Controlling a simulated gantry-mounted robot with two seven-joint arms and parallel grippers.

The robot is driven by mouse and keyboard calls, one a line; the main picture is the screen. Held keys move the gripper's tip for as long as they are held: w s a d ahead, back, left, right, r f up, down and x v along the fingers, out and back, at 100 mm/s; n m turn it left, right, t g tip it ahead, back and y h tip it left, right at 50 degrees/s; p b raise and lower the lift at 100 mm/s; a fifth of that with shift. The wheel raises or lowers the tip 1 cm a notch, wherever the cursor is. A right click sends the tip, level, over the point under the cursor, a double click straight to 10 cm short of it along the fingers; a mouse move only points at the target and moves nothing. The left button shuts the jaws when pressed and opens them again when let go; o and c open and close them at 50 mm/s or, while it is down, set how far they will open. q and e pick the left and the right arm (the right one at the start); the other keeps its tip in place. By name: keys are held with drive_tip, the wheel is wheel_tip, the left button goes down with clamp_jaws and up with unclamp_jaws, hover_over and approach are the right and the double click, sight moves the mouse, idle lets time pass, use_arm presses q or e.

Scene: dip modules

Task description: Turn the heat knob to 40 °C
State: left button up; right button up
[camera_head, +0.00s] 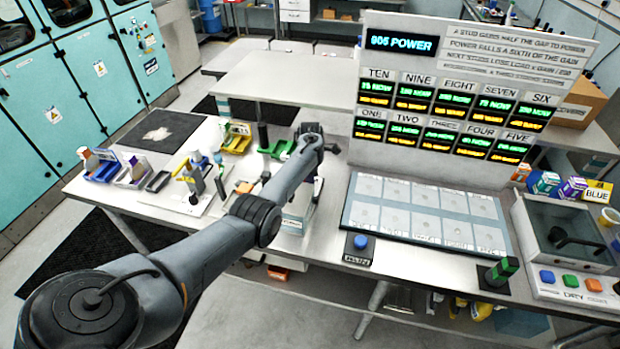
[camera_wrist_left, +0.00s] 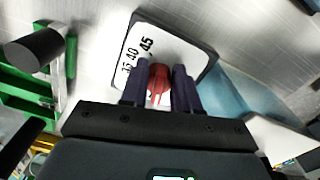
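The heat knob (camera_wrist_left: 159,80) is red and shows in the left wrist view on a white dial plate (camera_wrist_left: 178,52) with a dark rim. The numbers 40 and 45 are readable on the plate, with another partly covered beside them. My left gripper (camera_wrist_left: 160,84) has its two dark purple fingers on either side of the knob, and the knob fills the gap between their tips. Where the knob points cannot be made out. In the head view my left arm (camera_head: 290,170) reaches over a white box (camera_head: 296,222) and hides the knob. My right gripper is not in view.
A green rack (camera_wrist_left: 35,85) stands left of the dial in the wrist view. In the head view a display board (camera_head: 455,95) and a panel of pale tiles (camera_head: 425,212) are to the right. A blue button (camera_head: 360,242) sits near the front edge. Small trays (camera_head: 100,165) lie left.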

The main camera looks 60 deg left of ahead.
use_arm(q)
clamp_jaws()
drive_tip(key=shift+r, duration=0.1)
